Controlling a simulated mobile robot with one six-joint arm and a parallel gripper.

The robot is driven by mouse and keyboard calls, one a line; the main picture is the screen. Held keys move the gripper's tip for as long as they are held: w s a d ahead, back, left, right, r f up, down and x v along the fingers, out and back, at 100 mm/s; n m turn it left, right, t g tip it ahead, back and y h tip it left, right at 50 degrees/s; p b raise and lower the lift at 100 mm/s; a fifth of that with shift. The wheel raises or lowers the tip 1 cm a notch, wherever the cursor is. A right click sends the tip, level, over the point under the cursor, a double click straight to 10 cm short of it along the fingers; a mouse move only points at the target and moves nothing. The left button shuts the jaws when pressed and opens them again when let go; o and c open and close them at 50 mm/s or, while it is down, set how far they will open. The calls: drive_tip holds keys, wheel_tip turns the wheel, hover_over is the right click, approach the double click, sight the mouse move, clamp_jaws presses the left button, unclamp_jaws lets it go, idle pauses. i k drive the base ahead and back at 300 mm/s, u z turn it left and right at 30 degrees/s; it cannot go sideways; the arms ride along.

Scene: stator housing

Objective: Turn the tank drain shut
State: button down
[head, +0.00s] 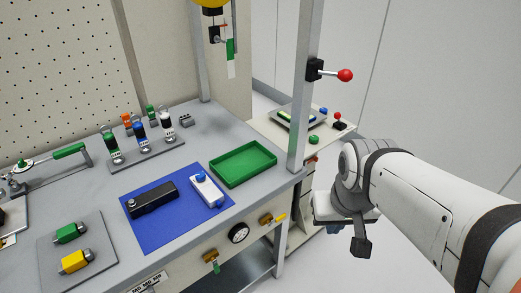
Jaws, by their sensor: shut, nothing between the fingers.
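Two small brass valves sit on the bench's front panel, either side of a round gauge (238,233). The right valve (267,219) has a yellow handle (281,216) pointing sideways to the right. The left valve (210,256) has a green handle (216,267) pointing down. No readable label shows which one is the tank drain. My gripper (361,247) hangs off the bench's right front corner, to the right of both valves and touching neither. Its dark fingers are shut and empty.
A grey post (305,95) with a red-knobbed lever (345,75) rises at the bench corner, near my arm. A green tray (243,164) and a blue mat (150,231) lie on the bench. A side table (290,135) stands behind. Open floor lies in front.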

sight(281, 217)
drive_tip(key=z, duration=0.3)
drive_tip(key=i, duration=0.2)
drive_tip(key=z, duration=0.4)
drive_tip(key=k, duration=2.05)
drive_tip(key=u, duration=0.45)
drive_tip(key=i, duration=1.5)
drive_tip(key=u, duration=0.05)
